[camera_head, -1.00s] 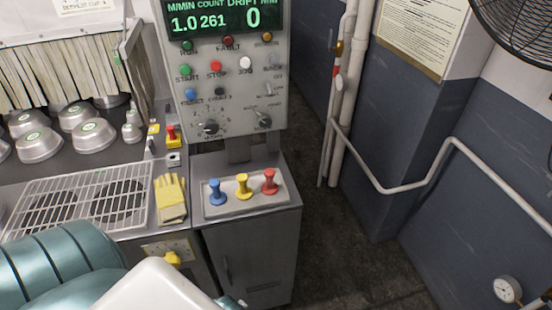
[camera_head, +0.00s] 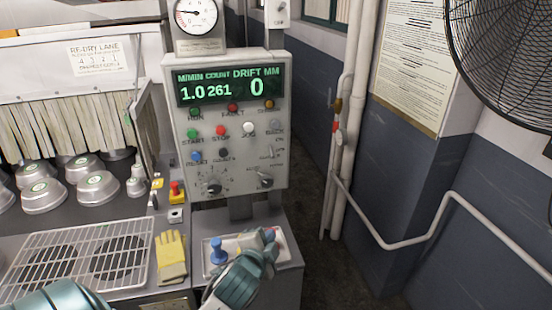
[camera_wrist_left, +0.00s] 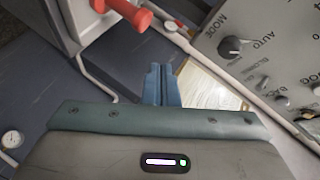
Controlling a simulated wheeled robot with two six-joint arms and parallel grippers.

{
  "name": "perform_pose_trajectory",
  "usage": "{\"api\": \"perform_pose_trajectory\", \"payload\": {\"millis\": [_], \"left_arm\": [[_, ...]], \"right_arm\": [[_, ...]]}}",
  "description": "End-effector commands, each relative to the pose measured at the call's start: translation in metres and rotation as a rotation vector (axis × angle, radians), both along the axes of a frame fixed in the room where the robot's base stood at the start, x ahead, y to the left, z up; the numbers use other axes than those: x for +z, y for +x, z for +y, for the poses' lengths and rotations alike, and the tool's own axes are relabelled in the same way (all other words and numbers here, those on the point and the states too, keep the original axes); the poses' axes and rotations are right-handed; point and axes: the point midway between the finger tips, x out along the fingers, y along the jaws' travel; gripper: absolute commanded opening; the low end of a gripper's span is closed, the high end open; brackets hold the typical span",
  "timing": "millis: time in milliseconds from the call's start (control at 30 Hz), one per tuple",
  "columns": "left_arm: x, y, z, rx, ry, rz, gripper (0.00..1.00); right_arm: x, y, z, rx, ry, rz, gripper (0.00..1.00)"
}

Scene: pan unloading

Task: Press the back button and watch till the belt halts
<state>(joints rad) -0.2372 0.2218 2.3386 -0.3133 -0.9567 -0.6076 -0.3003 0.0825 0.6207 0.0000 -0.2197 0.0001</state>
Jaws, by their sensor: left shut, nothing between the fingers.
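The control panel (camera_head: 232,150) shows a lit green display (camera_head: 230,88) reading 1.0 M/MIN, count 261 and drift 0. The grey back button (camera_head: 274,124) is at the right end of the panel's start, stop and jog row. Steel pans (camera_head: 97,188) stand on the belt at the left, by a strip curtain. My left gripper (camera_head: 268,236) is shut and empty, below and in front of the panel, apart from the button. Its closed fingers (camera_wrist_left: 160,82) show in the left wrist view, with the panel's mode knob (camera_wrist_left: 232,46) to their right. My right gripper is not in view.
A red handle (camera_wrist_left: 130,14) shows in the wrist view. Yellow gloves (camera_head: 171,256) lie left of the tray. Pipes (camera_head: 340,150) rise right of the panel.

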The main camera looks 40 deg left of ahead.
Motion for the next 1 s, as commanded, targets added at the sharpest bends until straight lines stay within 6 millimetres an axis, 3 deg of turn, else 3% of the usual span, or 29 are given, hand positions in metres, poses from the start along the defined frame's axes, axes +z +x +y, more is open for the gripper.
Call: {"api": "perform_pose_trajectory", "payload": {"millis": [100,300,500,700,1000], "left_arm": [[0.057,0.024,0.003,-0.051,0.203,-0.14,0.0],[0.145,0.049,0.002,-0.092,0.573,-0.348,0.0],[0.202,0.057,-0.005,-0.087,0.842,-0.478,0.0],[0.22,0.058,-0.008,-0.079,0.938,-0.519,0.0],[0.22,0.058,-0.008,-0.079,0.939,-0.518,0.0]], "right_arm": [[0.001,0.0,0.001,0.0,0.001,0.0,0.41],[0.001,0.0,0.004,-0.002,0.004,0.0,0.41],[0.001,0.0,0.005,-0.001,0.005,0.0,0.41],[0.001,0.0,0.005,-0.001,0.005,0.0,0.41],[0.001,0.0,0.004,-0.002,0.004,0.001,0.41]]}}
